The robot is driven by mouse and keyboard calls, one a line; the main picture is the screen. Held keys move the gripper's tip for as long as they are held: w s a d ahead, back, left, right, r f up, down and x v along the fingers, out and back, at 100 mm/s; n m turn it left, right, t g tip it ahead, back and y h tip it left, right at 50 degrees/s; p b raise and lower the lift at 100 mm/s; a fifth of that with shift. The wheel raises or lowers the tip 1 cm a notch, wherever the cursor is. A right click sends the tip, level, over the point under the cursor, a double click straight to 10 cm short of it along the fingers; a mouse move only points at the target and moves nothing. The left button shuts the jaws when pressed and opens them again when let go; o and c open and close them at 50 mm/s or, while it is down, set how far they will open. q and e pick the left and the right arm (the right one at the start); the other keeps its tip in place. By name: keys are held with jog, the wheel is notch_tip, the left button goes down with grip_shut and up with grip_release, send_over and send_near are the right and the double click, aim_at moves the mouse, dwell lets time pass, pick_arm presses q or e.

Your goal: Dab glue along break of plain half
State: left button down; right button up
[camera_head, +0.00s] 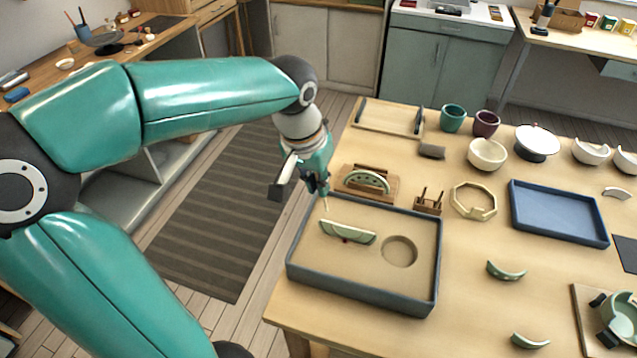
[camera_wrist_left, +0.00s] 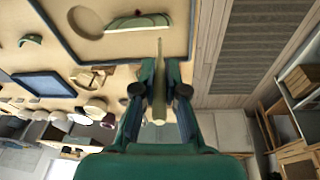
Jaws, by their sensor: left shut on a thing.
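My left gripper (camera_head: 321,188) is shut on a thin, pale, tapered stick (camera_head: 326,204), which also shows between the fingers in the left wrist view (camera_wrist_left: 159,100). The stick points down over the back-left part of the grey-rimmed tray (camera_head: 363,299). A green half-dish (camera_head: 347,233), seemingly the plain half, lies in the tray just beyond the tip. It also shows in the left wrist view (camera_wrist_left: 137,22). A spotted green half (camera_head: 366,181) stands in a wooden holder. My right gripper is out of view.
A round recess (camera_head: 399,251) lies right of the half-dish in the tray. A small wooden rack (camera_head: 429,201), an octagonal ring (camera_head: 474,201) and a blue tray (camera_head: 558,213) stand to the right. Loose green shards (camera_head: 506,271) lie on open table at front right.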

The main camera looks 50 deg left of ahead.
pick_arm(q)
jog(key=shift+w+p+v, duration=0.2)
jog(key=shift+p+v, duration=0.4)
jog(key=shift+v, duration=0.2)
jog(key=shift+w+p+v, duration=0.15)
jog(key=shift+p+v, duration=0.4)
jog(key=shift+v, duration=0.25)
jog(key=shift+w+p+v, duration=0.2)
jog(key=shift+p+v, duration=0.4)
jog(key=shift+v, duration=0.2)
